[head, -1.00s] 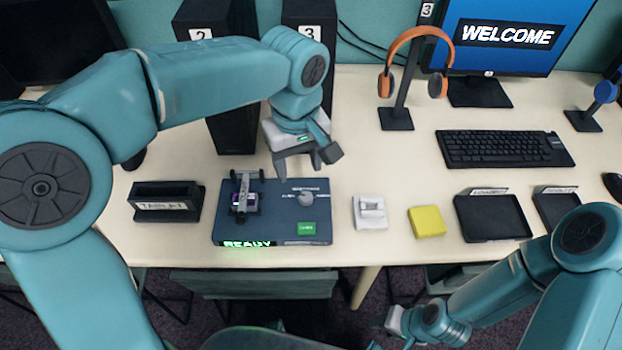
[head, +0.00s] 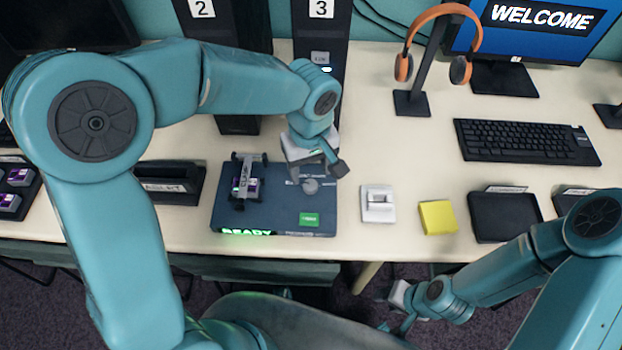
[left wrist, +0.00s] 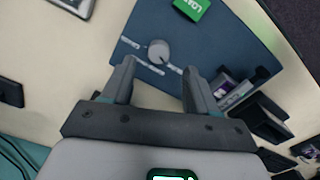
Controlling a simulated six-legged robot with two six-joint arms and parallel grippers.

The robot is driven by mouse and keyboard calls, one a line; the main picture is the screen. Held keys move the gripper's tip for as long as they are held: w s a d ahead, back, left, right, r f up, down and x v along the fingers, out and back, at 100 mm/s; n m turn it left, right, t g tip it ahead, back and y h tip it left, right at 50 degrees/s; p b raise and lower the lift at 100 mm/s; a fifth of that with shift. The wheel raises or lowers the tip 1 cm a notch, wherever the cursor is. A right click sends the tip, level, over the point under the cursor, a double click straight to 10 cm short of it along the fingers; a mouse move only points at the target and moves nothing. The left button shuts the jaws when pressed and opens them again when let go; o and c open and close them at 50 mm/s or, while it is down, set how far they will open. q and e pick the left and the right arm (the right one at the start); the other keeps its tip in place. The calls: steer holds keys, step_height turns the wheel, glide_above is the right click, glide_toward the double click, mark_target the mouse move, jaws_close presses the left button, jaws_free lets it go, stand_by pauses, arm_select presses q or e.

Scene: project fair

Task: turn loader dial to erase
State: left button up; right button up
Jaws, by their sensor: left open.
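The loader (head: 270,213) is a dark blue box on the table with a lit READY strip on its front edge. Its grey round dial (head: 310,186) sits on the top at the right; the dial (left wrist: 158,50) also shows in the left wrist view, with white label strips beside it. A green button (head: 309,219) is in front of the dial. My left gripper (head: 318,174) is open just above and behind the dial. In the left wrist view its fingers (left wrist: 158,85) are apart, with the dial beyond the tips. My right gripper (head: 395,312) is low, off the table's front edge.
A clamp holding a purple chip (head: 245,188) stands on the loader's left side. A dark tray (head: 170,185) is left of it. A white switch (head: 378,203), a yellow block (head: 437,217) and black trays (head: 503,217) lie to the right. Tall black towers stand behind.

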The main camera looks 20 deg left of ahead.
mark_target(310, 184)
arm_select(q)
step_height(310, 184, down, 6)
steer(key=shift+w+r, duration=0.1)
steer(key=shift+r, duration=0.15)
steer(key=c, duration=1)
steer(key=shift+c, duration=0.2)
